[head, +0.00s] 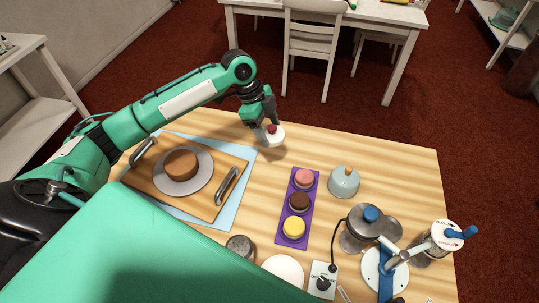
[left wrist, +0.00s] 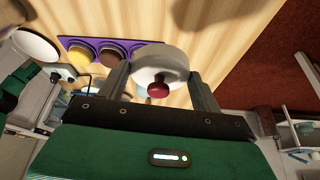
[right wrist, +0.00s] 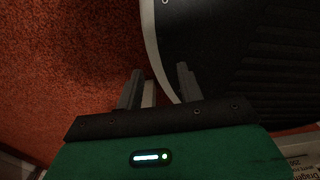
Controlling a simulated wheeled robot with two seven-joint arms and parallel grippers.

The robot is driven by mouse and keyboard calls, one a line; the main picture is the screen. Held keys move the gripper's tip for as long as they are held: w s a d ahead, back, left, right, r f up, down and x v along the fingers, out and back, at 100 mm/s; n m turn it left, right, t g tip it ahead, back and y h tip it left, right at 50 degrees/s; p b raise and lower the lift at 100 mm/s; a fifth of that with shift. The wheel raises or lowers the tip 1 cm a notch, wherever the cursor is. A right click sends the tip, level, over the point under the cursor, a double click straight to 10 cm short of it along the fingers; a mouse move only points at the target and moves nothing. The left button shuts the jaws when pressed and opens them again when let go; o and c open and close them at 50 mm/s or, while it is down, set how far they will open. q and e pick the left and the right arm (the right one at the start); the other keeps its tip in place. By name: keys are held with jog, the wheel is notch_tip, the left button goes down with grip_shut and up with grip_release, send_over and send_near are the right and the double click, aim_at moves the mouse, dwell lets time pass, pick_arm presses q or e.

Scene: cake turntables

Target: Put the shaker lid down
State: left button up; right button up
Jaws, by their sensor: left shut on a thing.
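The shaker lid is a small white round piece with a dark red knob; it shows near the far edge of the table in the head view (head: 275,139). My left gripper (head: 267,122) is shut on it. In the left wrist view the lid (left wrist: 170,63) sits between the two fingers with its knob toward the camera. I cannot tell for sure whether it touches the table. My right gripper (right wrist: 158,82) is outside the head view; in its own wrist view its fingers are apart, over red carpet and a dark curved surface.
A purple tray (head: 281,236) with pink, brown and yellow cakes lies right of centre. A wooden tray (head: 215,204) with a plated cake is left. The table's far right (head: 400,165) is clear.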

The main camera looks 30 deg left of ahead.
pick_arm(q)
send_over(273, 164)
jog(key=a, duration=0.1)
jog(key=f, duration=0.8)
jog(key=shift+s+a+p, duration=0.15)
jog(key=shift+a+p, duration=0.05)
jog(key=shift+p, duration=0.2)
notch_tip(273, 164, down, 5)
jog(key=shift+r, duration=0.2)
pick_arm(e)
jog(key=shift+w+d+r, duration=0.1)
jog(key=shift+w+r, duration=0.45)
jog(key=shift+r, duration=0.2)
pick_arm(q)
jog(key=o, duration=0.9)
jog(key=shift+f, duration=0.1)
jog(key=shift+o, duration=0.2)
jog(key=b+v, duration=0.1)
jog(key=v, duration=1.1)
pick_arm(e)
jog(key=shift+f, duration=0.75)
